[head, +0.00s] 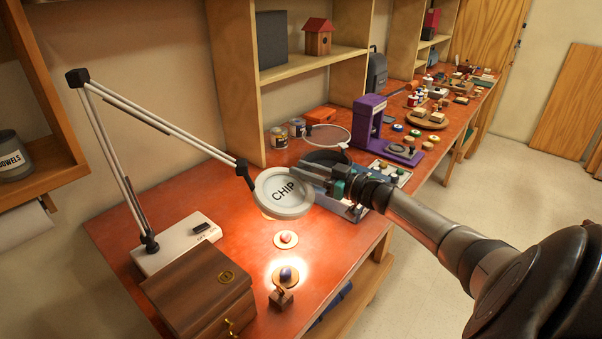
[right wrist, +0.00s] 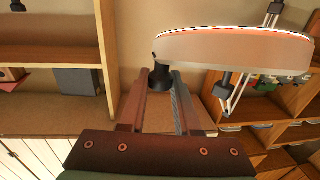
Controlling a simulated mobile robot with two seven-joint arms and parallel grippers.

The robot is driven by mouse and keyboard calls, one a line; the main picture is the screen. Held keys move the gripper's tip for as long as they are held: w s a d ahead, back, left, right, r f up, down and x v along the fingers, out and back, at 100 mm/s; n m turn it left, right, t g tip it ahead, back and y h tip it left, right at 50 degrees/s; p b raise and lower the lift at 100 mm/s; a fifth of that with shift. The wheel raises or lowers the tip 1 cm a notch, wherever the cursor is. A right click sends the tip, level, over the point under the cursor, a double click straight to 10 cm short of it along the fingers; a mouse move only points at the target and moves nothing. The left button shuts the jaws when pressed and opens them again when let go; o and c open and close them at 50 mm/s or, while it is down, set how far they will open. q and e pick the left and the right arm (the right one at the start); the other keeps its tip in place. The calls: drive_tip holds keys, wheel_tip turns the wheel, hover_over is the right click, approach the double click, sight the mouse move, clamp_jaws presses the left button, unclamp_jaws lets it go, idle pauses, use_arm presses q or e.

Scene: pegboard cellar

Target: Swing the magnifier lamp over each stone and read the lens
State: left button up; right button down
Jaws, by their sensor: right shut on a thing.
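The magnifier lamp (head: 188,135) stands on a white base (head: 180,245) at the left of the orange bench, its jointed arm reaching right. Its round lens (head: 283,192) reads "CHIP". My right gripper (head: 324,178) is at the right rim of the lamp head, shut on its dark handle (right wrist: 160,78). The lamp head (right wrist: 235,48) also shows in the right wrist view. A pinkish stone (head: 286,238) sits on a small disc in front of the lens. A dark blue stone (head: 287,275) stands nearer, brightly lit. What lies under the lens is mostly hidden. My left gripper is out of view.
A wooden box (head: 200,292) with a brass latch stands at the front left. A blue tray (head: 348,210) lies behind my gripper. A purple device (head: 369,118), jars and several small items crowd the bench further back. The bench's right edge runs under my arm.

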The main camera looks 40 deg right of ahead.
drive_tip(key=shift+f, duration=0.1)
drive_tip(key=c, duration=1)
unclamp_jaws()
drive_tip(key=o, duration=0.4)
drive_tip(key=shift+s, duration=0.1)
drive_tip(key=p+v, duration=0.1)
drive_tip(key=v, duration=1.4)
drive_tip(key=shift+s+d+p, duration=0.1)
drive_tip(key=shift+p, duration=0.25)
